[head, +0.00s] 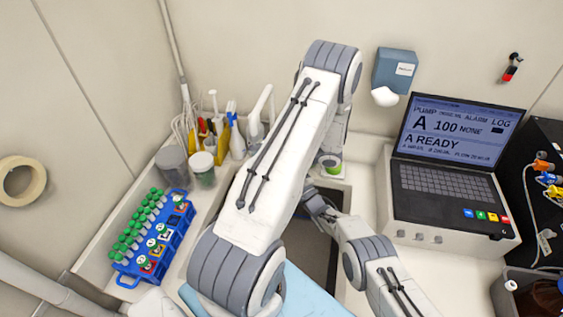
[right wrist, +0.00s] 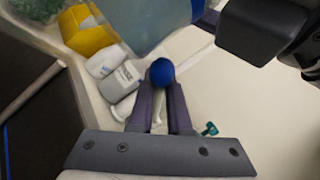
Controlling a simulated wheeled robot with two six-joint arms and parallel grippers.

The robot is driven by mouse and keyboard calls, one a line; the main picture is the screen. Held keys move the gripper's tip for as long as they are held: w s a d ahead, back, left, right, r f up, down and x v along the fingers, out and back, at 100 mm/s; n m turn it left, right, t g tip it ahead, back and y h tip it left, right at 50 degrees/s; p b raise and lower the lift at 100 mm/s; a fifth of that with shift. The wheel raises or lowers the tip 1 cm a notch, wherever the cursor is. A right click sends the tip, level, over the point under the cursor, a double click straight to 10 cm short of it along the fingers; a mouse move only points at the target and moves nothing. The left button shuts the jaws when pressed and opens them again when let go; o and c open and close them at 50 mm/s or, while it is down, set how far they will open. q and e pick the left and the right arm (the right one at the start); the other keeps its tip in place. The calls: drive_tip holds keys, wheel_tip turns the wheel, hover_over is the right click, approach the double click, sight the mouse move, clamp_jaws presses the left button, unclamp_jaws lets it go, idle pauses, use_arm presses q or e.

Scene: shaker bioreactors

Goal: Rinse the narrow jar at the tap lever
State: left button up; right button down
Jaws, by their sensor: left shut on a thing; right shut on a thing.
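My left arm crosses the middle of the head view and bends down at the back. Its gripper (head: 332,158) is mostly hidden behind the wrist, by a small green-banded thing (head: 333,169) that may be the narrow jar. My right gripper (head: 314,203) reaches in from the lower right over the sink (head: 318,250). In the right wrist view its fingers (right wrist: 160,98) are shut on a round blue knob (right wrist: 162,71), apparently the tap lever's end. A translucent bluish vessel (right wrist: 147,22) hangs just above the knob. I cannot tell whether water runs.
A blue rack of green-capped tubes (head: 156,238) stands at the left. Two lidded pots (head: 202,165) and several bottles and tools stand behind it. A pump console with a screen (head: 450,140) stands at the right. A blue-grey dispenser (head: 394,70) hangs on the back wall.

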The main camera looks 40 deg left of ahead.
drive_tip(key=shift+w+a+r+m+h, duration=0.15)
drive_tip(key=shift+w+r+m+h, duration=0.25)
drive_tip(key=shift+r, duration=0.25)
drive_tip(key=shift+w+a+r+m+h, duration=0.2)
drive_tip(key=shift+r+m+h, duration=0.1)
drive_tip(key=shift+r+m, duration=0.25)
drive_tip(key=shift+r, duration=0.1)
drive_tip(key=c, duration=0.9)
unclamp_jaws()
drive_tip(key=shift+o, duration=0.2)
drive_tip(key=shift+d, duration=0.1)
drive_tip(key=v, duration=1.2)
drive_tip(key=shift+s, duration=0.1)
use_arm(q)
drive_tip(key=shift+s+d+r, duration=0.1)
drive_tip(key=shift+s+d, duration=0.7)
drive_tip(key=shift+s, duration=0.2)
drive_tip(key=shift+s+d+p, duration=0.25)
drive_tip(key=shift+s+d, duration=0.6)
drive_tip(key=shift+s, duration=0.25)
drive_tip(key=shift+s+d+p, duration=0.25)
drive_tip(key=shift+s+d, duration=0.6)
drive_tip(key=shift+s, duration=0.2)
use_arm(e)
drive_tip(key=shift+r, duration=0.4)
